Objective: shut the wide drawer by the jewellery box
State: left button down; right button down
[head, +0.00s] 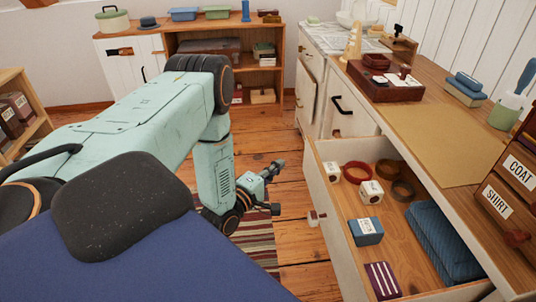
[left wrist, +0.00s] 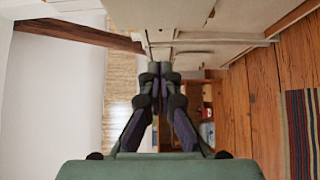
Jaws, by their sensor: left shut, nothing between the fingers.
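The wide drawer (head: 345,245) is pulled well out of the wooden-topped dresser at the right of the head view, its pale front facing left. It has a small knob (head: 314,218) on that front. The dark red jewellery box (head: 385,90) stands on the dresser top behind the drawer. My left gripper (head: 278,167) is left of the drawer front, apart from it, over the floor. In the left wrist view its fingers (left wrist: 160,68) are together with nothing held. My right gripper is not in view.
The drawer holds a blue box (head: 366,232), a blue striped cloth (head: 440,245), rings and small white boxes. A tan mat (head: 447,140) lies on the dresser top. A low shelf (head: 270,75) stands at the back. The floor between bed and drawer has a striped rug (head: 250,250).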

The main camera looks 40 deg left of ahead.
aim_at(377, 149)
pick_arm(q)
jog(key=w+d+b, duration=0.1)
jog(key=w+d, duration=0.1)
jog(key=w, duration=0.3)
jog(key=shift+w+d, duration=0.2)
jog(key=shift+w, duration=0.15)
jog(key=shift+f, duration=0.1)
jog(key=w+d+b, duration=0.3)
jog(key=w+d, duration=0.1)
jog(key=w+d+b, duration=0.3)
jog(key=w+d, duration=0.1)
jog(key=w, duration=0.1)
jog(key=shift+w+d+f+b, duration=0.1)
jog(key=shift+w+d+b, duration=0.1)
jog(key=shift+w+b, duration=0.15)
jog(key=w+d+b, duration=0.1)
jog(key=w+d, duration=0.2)
jog(key=w+d+b, duration=0.1)
jog(key=w+d, duration=0.2)
jog(key=w, duration=0.1)
jog(key=shift+w+d+b, duration=0.15)
jog(key=shift+w+b, duration=0.05)
jog(key=shift+b, duration=0.15)
jog(key=shift+w+d, duration=0.3)
jog(key=shift+w, duration=0.1)
jog(key=shift+w+d+r, duration=0.1)
jog(key=shift+d+r, duration=0.05)
jog(key=shift+r, duration=0.2)
